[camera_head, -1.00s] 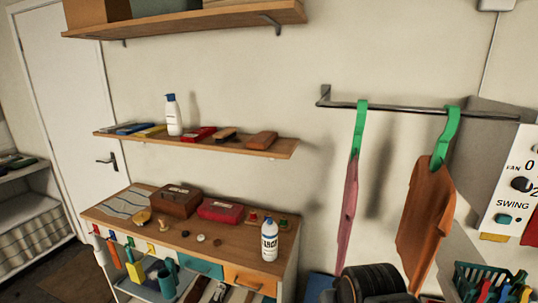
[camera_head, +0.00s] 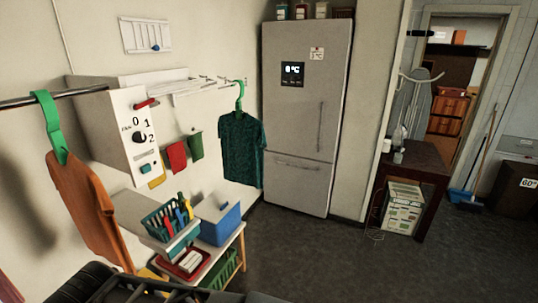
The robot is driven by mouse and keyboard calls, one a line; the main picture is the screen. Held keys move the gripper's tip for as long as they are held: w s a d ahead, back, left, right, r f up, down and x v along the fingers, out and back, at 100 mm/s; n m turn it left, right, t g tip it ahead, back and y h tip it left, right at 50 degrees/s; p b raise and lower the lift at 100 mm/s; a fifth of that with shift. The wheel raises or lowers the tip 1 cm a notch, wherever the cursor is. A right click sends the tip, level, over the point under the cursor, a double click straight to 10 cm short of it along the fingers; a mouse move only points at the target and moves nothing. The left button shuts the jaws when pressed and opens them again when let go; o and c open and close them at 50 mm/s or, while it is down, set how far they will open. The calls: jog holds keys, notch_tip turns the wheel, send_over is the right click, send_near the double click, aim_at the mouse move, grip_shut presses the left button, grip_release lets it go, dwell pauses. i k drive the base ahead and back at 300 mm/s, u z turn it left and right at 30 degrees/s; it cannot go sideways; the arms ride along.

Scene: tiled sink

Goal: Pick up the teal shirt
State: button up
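The teal shirt (camera_head: 242,149) hangs on a green hanger (camera_head: 239,96) in the middle of the picture, left of the fridge. It hangs upright at the end of a wall rack and looks dark and patterned. My gripper's fingers cannot be made out. Black parts, probably of my arm, show at the bottom left edge.
A control box (camera_head: 125,135) is on the wall. Below stand a basket (camera_head: 168,220) and a blue bin (camera_head: 221,219) on a small table. A grey fridge (camera_head: 305,120) stands behind. The dark floor (camera_head: 320,255) is open at right.

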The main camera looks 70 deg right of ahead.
aim_at(243, 141)
jog(key=z, duration=3.1)
jog(key=i, duration=2.05)
jog(key=u, duration=2.8)
